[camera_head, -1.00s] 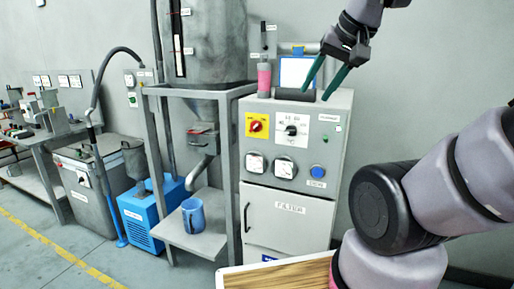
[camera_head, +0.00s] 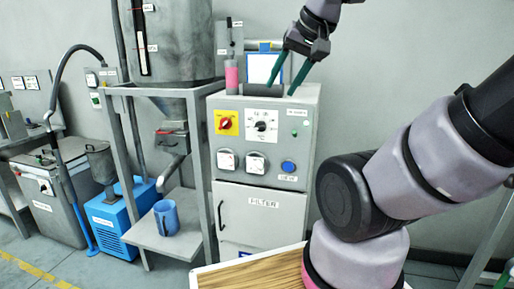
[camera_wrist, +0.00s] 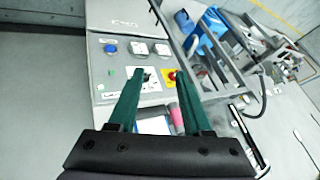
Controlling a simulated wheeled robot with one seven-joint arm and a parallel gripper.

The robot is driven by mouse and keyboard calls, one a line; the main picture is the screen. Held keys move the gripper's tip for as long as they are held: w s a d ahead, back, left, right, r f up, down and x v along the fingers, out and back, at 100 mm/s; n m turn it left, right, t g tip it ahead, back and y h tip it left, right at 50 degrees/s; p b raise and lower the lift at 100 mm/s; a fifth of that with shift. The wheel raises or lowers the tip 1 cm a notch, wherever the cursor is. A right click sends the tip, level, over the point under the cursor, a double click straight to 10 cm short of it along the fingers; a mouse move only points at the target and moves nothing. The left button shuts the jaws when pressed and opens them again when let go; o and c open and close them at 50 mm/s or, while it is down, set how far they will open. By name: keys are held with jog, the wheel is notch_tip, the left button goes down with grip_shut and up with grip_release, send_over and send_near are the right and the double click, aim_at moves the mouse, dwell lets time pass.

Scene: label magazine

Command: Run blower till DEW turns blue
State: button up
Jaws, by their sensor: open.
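A grey control cabinet (camera_head: 312,135) stands in the middle of the head view. Its front has a red knob on a yellow plate (camera_head: 227,122), a black dial on a white plate (camera_head: 262,126), two gauges, a blue round button or lamp (camera_head: 288,166) and a small green light (camera_head: 294,133). A pink cylinder (camera_head: 231,77) stands on its top left; I cannot read which part is labelled DEW. My gripper (camera_head: 281,89) is open and empty, above the cabinet's top. In the wrist view its green fingers (camera_wrist: 160,72) point toward the dial (camera_wrist: 143,78) and red knob (camera_wrist: 171,76), apart from them.
A hopper on a grey frame stands left of the cabinet, with a blue mug (camera_head: 166,217) on its shelf. A blue box unit (camera_head: 125,222) and a grey machine with a hose stand further left. A wooden-topped board (camera_head: 250,272) is at the front. My arm covers the right side.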

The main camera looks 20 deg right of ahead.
dwell(0.3)
jog(key=c, duration=0.4)
jog(key=shift+w+r, duration=0.1)
jog(key=shift+w, duration=0.1)
grip_shut()
jog(key=w+d+f+g+h, duration=0.1)
jog(key=w+d+g, duration=0.1)
jog(key=w+d, duration=0.2)
jog(key=w+d+f+g+h, duration=0.1)
jog(key=w+d, duration=0.3)
jog(key=w, duration=0.7)
jog(key=w+d+f+m+g+h, duration=0.1)
jog(key=w+d+g+h, duration=0.1)
jog(key=w, duration=0.5)
jog(key=shift+w+d+f+g, duration=0.3)
jog(key=shift+d+g, duration=0.4)
jog(key=shift+d, duration=0.35)
jog(key=shift+s, duration=0.1)
